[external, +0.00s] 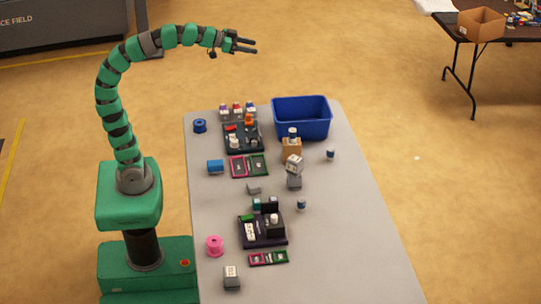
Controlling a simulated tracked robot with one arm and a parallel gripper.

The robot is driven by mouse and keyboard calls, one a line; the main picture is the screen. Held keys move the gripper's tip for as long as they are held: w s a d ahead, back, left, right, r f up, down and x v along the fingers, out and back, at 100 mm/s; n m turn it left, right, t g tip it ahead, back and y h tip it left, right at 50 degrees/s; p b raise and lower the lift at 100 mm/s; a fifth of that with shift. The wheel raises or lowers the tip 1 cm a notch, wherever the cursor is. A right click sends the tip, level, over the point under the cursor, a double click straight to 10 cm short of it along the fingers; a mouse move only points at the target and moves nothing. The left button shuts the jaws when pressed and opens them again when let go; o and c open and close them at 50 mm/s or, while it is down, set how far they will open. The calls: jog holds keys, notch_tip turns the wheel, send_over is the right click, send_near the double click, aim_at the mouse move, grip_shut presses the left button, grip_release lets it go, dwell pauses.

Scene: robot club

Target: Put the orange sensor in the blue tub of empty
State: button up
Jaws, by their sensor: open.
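The large blue tub (303,129) stands at the far end of the grey table, and the part of its inside that shows is bare. A small orange object (248,119), which looks like the orange sensor, sits at the back right of a dark tray (256,149) left of the tub. Its details are too small to tell. My gripper (255,45) is open and empty, high up and pointing right, well apart from both the tub and the orange object.
Several small bottles (237,109) stand behind the dark tray. A cardboard box (292,149) with a jar on it and stacked grey blocks (294,174) stand in front of the tub. A second dark tray (262,239) sits nearer. The table's right side (350,230) is clear.

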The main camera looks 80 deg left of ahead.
jog(key=s+r+t, duration=0.1)
jog(key=s+r, duration=0.2)
jog(key=s, duration=0.3)
jog(key=shift+d+r+n, duration=0.35)
jog(key=shift+n, duration=0.05)
